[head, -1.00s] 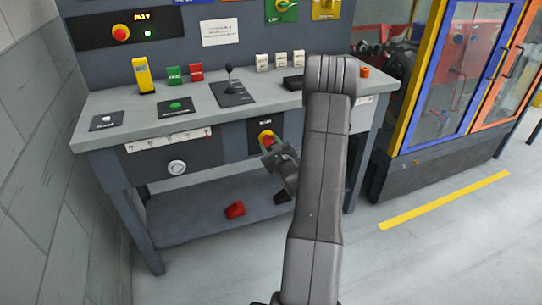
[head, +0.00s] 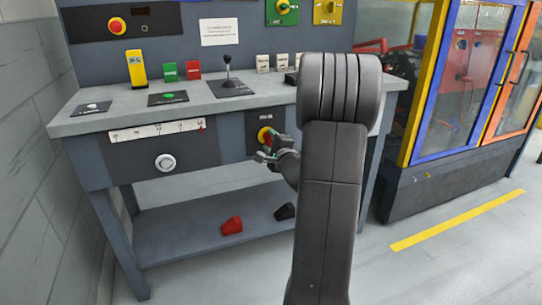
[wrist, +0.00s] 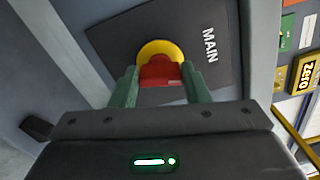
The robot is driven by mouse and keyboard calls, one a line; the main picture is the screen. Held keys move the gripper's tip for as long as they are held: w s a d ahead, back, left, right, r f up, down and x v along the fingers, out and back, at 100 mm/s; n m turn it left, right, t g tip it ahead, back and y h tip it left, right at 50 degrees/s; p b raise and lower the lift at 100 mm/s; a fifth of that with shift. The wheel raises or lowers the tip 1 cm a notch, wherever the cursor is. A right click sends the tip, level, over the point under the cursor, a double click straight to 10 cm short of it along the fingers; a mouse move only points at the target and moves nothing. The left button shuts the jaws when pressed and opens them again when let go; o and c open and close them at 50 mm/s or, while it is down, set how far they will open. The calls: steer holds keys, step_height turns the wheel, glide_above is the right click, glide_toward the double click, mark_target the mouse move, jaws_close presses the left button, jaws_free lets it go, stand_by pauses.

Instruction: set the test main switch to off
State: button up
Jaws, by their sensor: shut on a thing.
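The main switch (head: 264,134) is on the front of the bench, on a dark plate. In the wrist view it is a red handle (wrist: 160,72) on a yellow disc (wrist: 160,46), beside the label MAIN (wrist: 210,44). My gripper (head: 272,144) is at the switch, its green fingers (wrist: 161,84) on either side of the red handle, shut on it. In the head view the fingers partly hide the switch. The display and lamp on the upper left panel (head: 160,20) look dark.
The bench top (head: 130,108) holds a yellow device (head: 136,68), green and red blocks, and a black lever (head: 227,72). A red piece (head: 232,226) and a black piece lie on the lower shelf. A framed cabinet (head: 440,190) stands at right. My arm hides the bench's right part.

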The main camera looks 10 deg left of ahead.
steer(key=shift+f+n+b, duration=0.15)
steer(key=shift+n+b, duration=0.9)
steer(key=shift+n, duration=0.25)
steer(key=o, duration=1)
steer(key=shift+s+d, duration=0.3)
steer(key=shift+s, duration=0.15)
steer(key=p+v, duration=0.1)
steer(key=v, duration=1.1)
steer(key=shift+s+d+p, duration=0.2)
steer(key=shift+s+p, duration=0.15)
steer(key=shift+p, duration=0.05)
